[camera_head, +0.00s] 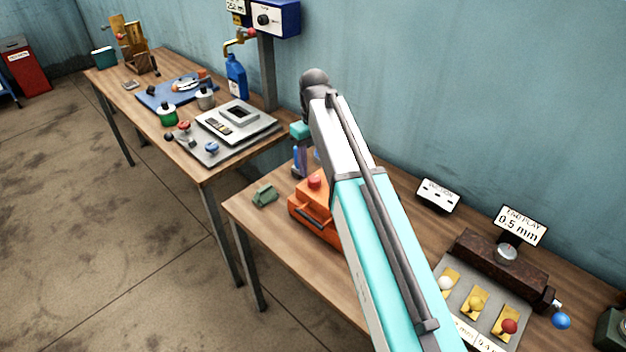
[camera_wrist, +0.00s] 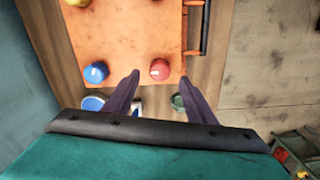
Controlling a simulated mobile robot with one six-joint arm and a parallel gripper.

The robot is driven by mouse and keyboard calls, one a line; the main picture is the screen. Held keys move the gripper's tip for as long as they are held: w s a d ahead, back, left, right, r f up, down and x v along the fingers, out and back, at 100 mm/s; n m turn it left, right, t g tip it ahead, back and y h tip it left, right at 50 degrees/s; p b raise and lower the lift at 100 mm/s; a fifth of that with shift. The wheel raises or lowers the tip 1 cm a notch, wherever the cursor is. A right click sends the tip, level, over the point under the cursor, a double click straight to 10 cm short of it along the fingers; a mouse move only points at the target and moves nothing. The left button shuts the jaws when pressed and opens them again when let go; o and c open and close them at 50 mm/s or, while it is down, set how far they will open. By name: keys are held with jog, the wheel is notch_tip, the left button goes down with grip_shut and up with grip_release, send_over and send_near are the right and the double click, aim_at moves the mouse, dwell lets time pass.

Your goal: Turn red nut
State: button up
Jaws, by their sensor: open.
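The red nut (camera_head: 314,181) is a round red cap on top of an orange box (camera_head: 297,206). In the wrist view the red nut (camera_wrist: 160,69) lies near the orange box's lower edge, with a blue nut (camera_wrist: 96,72) to its left. A yellow one (camera_wrist: 77,2) is cut off at the top edge. My gripper (camera_wrist: 158,79) is open and empty, its two dark fingers pointing toward the box. In the picture its fingertips lie to either side of the red nut; contact cannot be told. In the head view my arm hides part of the box.
A green block (camera_head: 264,194) stands left of the box. A fixture with coloured knobs (camera_head: 476,302) and a dark vise-like block (camera_head: 500,262) stand at right. The other table (camera_head: 178,150) holds a scale, bottles and a blue mat. The blue wall is close behind.

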aim_at(314, 178)
jog(key=shift+f+b, duration=1.35)
jog(key=shift+f, duration=1.2)
jog(key=c, duration=1)
jog(key=shift+a, duration=0.15)
jog(key=shift+c, duration=0.2)
